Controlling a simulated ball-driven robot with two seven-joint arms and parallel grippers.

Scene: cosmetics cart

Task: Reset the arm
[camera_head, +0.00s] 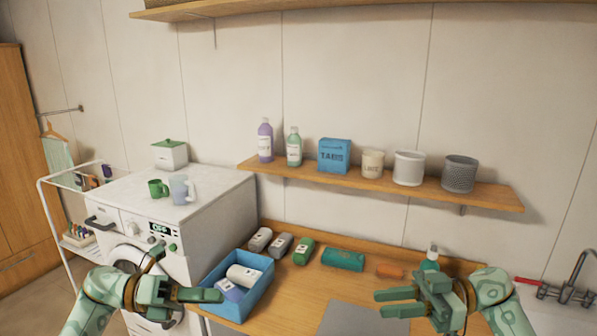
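My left gripper (198,303) is at the lower left, in front of the washing machine and by the left side of the blue bin. Its fingers point right, look apart and hold nothing that I can see. My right gripper (379,303) is at the lower right, over the wooden counter near the grey mat. Its fingers point left with a gap between them, and nothing shows in the gap. Both arms come in from the lower corners, bent inward.
The blue bin (262,297) holds rolled items. Rolled towels (343,259) and an orange block (390,271) lie along the back of the counter (291,314). A grey mat (352,318) lies between the grippers. Bottles and cups stand on the shelf (330,181); a tap (568,292) is right.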

